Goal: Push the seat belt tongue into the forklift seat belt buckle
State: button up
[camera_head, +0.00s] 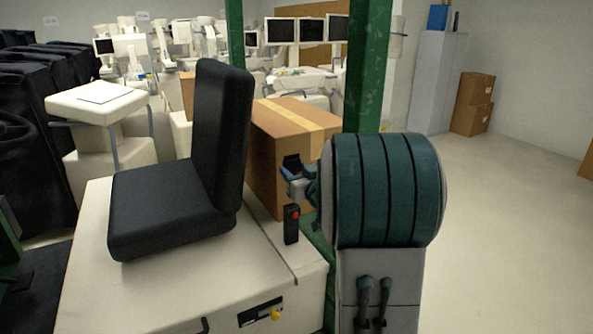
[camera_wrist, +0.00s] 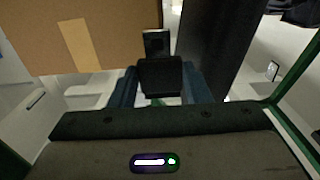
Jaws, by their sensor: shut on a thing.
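The black buckle (camera_head: 291,232) with a red button stands upright on the cream forklift body, just right of the black seat (camera_head: 165,208). My gripper (camera_head: 293,172) is above the buckle in the head view, partly hidden behind my own arm. In the wrist view my gripper (camera_wrist: 160,82) has its blue fingers shut on a black block, which I take for the seat belt tongue (camera_wrist: 160,76). A dark plate with a small light slot shows beyond the block. The tongue appears apart from the buckle. I cannot make out the buckle in the wrist view.
A taped cardboard box (camera_head: 283,122) stands close behind my gripper. A green post (camera_head: 367,70) rises behind my arm. The seat backrest (camera_head: 222,140) is to the left of my gripper. Open floor lies at the right.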

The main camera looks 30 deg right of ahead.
jog(key=shift+w+a, duration=0.1)
jog(key=shift+a, duration=0.15)
jog(key=b, duration=0.6)
send_over(295, 212)
notch_tip(295, 212, down, 6)
jog(key=shift+f, duration=0.1)
jog(key=shift+f+b, duration=0.1)
jog(key=shift+b, duration=0.65)
dwell(1.6)
jog(key=shift+f+b, duration=0.3)
jog(key=shift+b, duration=0.05)
jog(key=shift+f+b, duration=1.55)
jog(key=shift+f, duration=0.1)
jog(key=shift+r, duration=0.1)
